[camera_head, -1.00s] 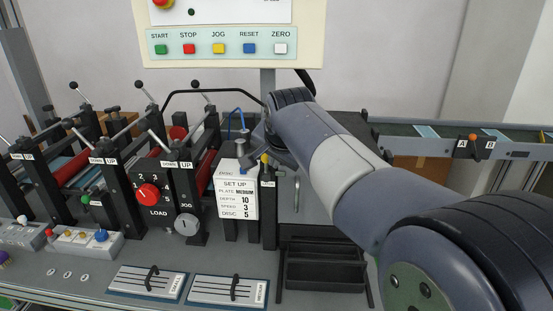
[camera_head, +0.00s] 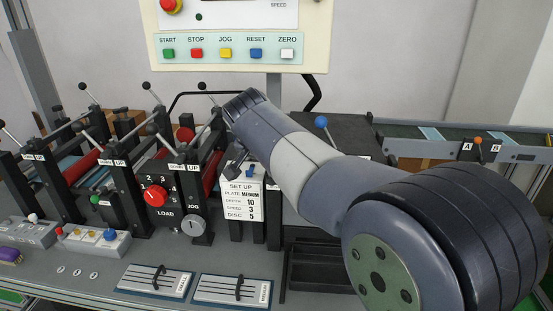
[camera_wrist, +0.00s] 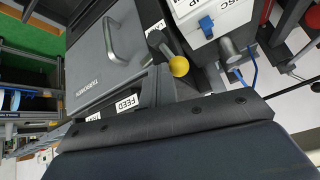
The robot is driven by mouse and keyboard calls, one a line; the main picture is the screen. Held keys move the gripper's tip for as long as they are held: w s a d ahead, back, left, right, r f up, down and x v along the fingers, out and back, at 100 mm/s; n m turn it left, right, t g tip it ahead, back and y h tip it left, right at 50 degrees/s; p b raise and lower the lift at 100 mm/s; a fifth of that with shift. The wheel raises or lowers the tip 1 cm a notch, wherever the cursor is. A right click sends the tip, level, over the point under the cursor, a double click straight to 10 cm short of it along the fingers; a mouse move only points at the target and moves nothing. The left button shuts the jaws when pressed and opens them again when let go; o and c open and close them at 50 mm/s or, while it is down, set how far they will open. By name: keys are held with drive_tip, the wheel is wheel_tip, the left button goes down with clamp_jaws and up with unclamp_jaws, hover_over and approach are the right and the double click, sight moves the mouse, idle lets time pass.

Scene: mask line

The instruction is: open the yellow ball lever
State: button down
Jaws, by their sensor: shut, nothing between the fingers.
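The yellow ball lever (camera_wrist: 179,66) shows in the wrist view. Its yellow ball sits on a short dark arm beside a grey panel with a handle and a FEED label. I cannot make it out in the head view, where my arm covers that area. In the head view, the dark end of my gripper (camera_head: 236,163) is partly seen below the arm's far end, near the top of the set-up card. My gripper is shut and empty. Its fingertips are not clearly seen, and I cannot tell whether it touches the lever.
A blue ball lever (camera_head: 321,121) stands behind my arm. Black posts with ball levers, the red load knob (camera_head: 155,195) and the set-up card (camera_head: 242,198) crowd the left. A dark open tray (camera_head: 318,268) lies below my arm. A conveyor (camera_head: 515,151) runs at the right.

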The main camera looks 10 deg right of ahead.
drive_tip(key=a+n+h, duration=0.1)
drive_tip(key=h, duration=0.1)
drive_tip(key=w+a+f+n+g+h, duration=0.1)
drive_tip(key=a+h, duration=0.1)
drive_tip(key=h, duration=0.1)
drive_tip(key=a+f+n+h, duration=0.1)
drive_tip(key=a+h, duration=0.1)
drive_tip(key=h, duration=0.1)
drive_tip(key=shift+w+f+g, duration=0.2)
drive_tip(key=shift+w+g, duration=0.1)
drive_tip(key=shift+w, duration=0.05)
drive_tip(key=shift+f, duration=0.1)
drive_tip(key=shift+s+d+f+b, duration=0.25)
drive_tip(key=shift+d+b, duration=0.35)
drive_tip(key=shift+b, duration=0.2)
drive_tip(key=shift+r, duration=0.1)
